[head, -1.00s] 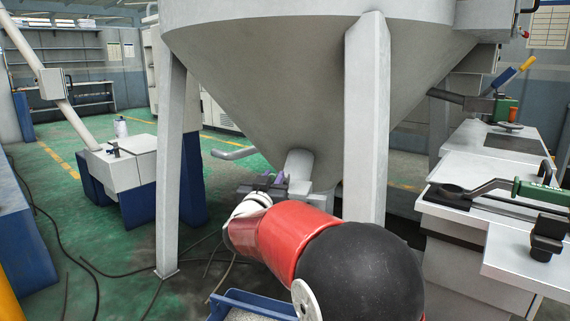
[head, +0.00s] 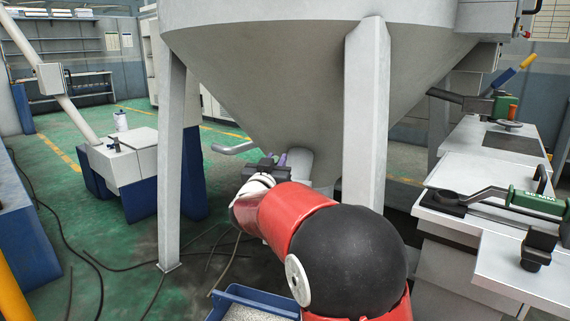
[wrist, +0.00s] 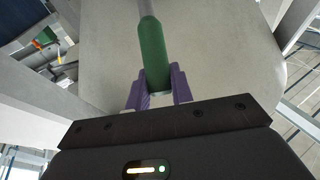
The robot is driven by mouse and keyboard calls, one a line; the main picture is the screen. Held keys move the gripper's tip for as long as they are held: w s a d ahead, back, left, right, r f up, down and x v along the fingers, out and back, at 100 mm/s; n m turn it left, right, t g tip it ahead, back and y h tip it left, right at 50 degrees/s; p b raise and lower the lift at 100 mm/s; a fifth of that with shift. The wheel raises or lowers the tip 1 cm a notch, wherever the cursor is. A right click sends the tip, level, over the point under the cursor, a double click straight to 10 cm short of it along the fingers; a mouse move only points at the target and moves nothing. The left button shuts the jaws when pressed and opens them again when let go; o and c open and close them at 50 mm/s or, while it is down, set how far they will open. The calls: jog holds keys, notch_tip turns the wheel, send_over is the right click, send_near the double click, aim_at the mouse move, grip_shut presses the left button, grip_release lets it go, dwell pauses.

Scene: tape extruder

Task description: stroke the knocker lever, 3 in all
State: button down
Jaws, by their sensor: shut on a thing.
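The knocker lever (wrist: 154,50) shows in the wrist view as a grey rod with a green grip, against the pale hopper. My gripper (wrist: 159,70) has its two purple fingers shut on the lower end of the green grip, one on each side. In the head view my gripper (head: 276,162) is beside the outlet at the bottom of the hopper cone (head: 300,85). There the green grip is hidden, and my red and black arm covers part of the area.
Pale hopper legs stand left (head: 171,170) and right (head: 366,115) of my arm. A blue bin (head: 235,297) with pale granules is below.

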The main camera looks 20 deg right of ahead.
jog(key=shift+w+d+r+p, duration=0.1)
jog(key=shift+w+r+p, duration=0.2)
jog(key=shift+r, duration=0.35)
jog(key=c, duration=1.1)
grip_release()
jog(key=shift+f+b, duration=0.3)
jog(key=shift+f, duration=0.05)
jog(key=shift+c, duration=0.2)
jog(key=shift+s, duration=0.15)
jog(key=s+a+r, duration=0.1)
jog(key=s+a, duration=0.2)
jog(key=s, duration=0.3)
jog(key=shift+a, duration=0.2)
jog(key=shift+r, duration=0.1)
